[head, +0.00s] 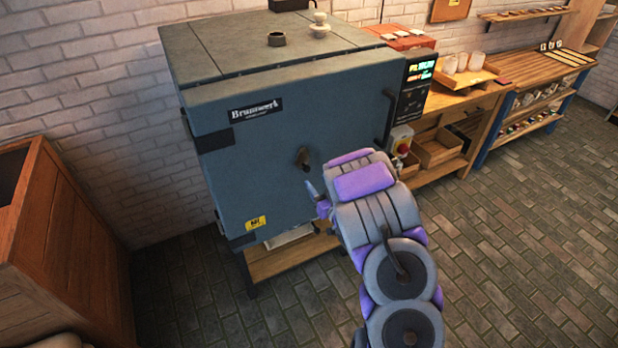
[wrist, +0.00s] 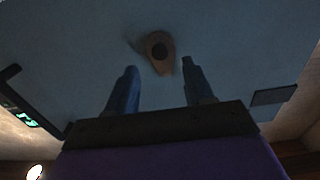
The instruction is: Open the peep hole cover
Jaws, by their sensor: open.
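The kiln (head: 270,150) is a blue-grey box with a "Brunnwerk" label on its front door. The peep hole cover (head: 303,158) is a small brown piece on the middle of that door. In the wrist view the cover (wrist: 159,50) is a tan teardrop shape with a dark round centre, its narrow end toward my gripper. My gripper (wrist: 158,78) is open and empty, its two fingers on either side of the cover's narrow end in the picture. In the head view my gripper (head: 318,199) is just below and right of the cover. I cannot tell whether it touches.
A door handle (head: 387,118) and a control box with a red knob (head: 402,146) are at the kiln's right edge. A wooden crate (head: 60,250) stands at the left. A workbench (head: 470,110) is at the right. Brick floor at the right is clear.

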